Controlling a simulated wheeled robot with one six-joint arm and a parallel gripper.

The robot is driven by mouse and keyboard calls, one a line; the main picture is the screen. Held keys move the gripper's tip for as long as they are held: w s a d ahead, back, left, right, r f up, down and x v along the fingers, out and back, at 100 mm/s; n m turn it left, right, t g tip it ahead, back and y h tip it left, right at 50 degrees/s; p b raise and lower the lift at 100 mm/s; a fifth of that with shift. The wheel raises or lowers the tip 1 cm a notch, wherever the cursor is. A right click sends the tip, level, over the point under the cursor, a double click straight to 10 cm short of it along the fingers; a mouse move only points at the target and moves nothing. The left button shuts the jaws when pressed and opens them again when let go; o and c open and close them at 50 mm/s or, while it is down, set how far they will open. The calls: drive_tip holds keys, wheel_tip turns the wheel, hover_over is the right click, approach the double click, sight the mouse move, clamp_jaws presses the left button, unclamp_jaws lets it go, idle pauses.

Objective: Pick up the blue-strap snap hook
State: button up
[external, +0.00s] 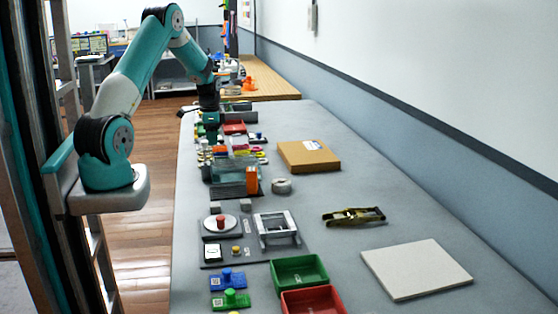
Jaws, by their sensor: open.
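I cannot make out a blue-strap snap hook in the external view; it is too small to tell or hidden. My gripper (210,122) points down over the far part of the long grey table (345,160), above a cluster of small items. It is small and dark here, its fingertips are hard to separate, and I see nothing held in it. Whether it touches anything below cannot be told.
Small colored parts (245,153) crowd the table near my gripper. A cardboard box (308,155), a brass-colored metal device (353,216), a white board (416,269), a green bin (299,270) and a red bin (312,301) lie nearer. The table's right side is mostly clear beside the wall.

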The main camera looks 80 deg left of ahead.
drive_tip(key=f+p, duration=0.1)
drive_tip(key=f, duration=0.4)
drive_tip(key=shift+w+f, duration=0.1)
drive_tip(key=shift+w, duration=0.1)
drive_tip(key=shift+c, duration=0.2)
clamp_jaws()
